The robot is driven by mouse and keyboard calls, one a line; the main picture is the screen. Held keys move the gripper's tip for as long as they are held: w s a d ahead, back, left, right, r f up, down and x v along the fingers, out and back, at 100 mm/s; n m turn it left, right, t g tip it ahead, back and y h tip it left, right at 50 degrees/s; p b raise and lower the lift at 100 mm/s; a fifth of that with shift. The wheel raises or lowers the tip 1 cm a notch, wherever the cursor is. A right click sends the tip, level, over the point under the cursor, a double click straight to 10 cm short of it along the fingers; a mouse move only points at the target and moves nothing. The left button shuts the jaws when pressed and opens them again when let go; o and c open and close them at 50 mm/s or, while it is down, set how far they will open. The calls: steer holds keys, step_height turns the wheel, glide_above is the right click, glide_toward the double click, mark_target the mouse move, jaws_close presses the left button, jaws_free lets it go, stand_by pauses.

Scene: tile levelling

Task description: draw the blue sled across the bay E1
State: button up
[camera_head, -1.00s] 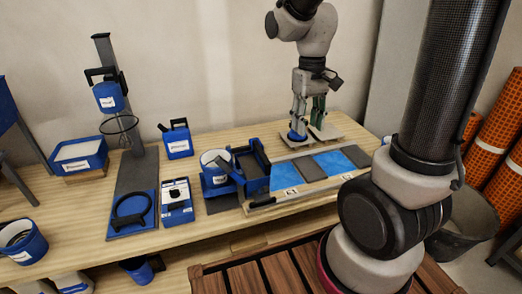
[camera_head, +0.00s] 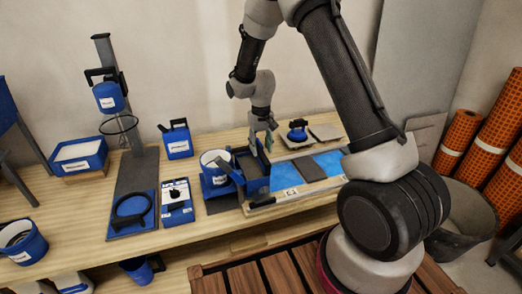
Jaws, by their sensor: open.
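The blue sled (camera_head: 258,186) is a dark-and-blue open frame at the left end of the tile panel. The panel has blue bays and grey tiles, with small white labels along its front edge. The label text is too small to read, so I cannot tell which bay is E1. My gripper (camera_head: 263,143) points down at the sled's back right edge, with its fingers apart. It partly hides that edge, and I cannot tell whether it touches the sled. The blue bay beside the sled (camera_head: 284,176) is bare.
A blue-handled tool (camera_head: 298,131) stands on a pale tile behind the panel. A white-and-blue bucket (camera_head: 214,165) stands left of the sled. My arm hides the panel's right end.

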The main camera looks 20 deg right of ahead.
steer(key=shift+f, duration=0.95)
jaws_close()
steer(key=d, duration=2.6)
steer(key=shift+d, duration=0.15)
jaws_free()
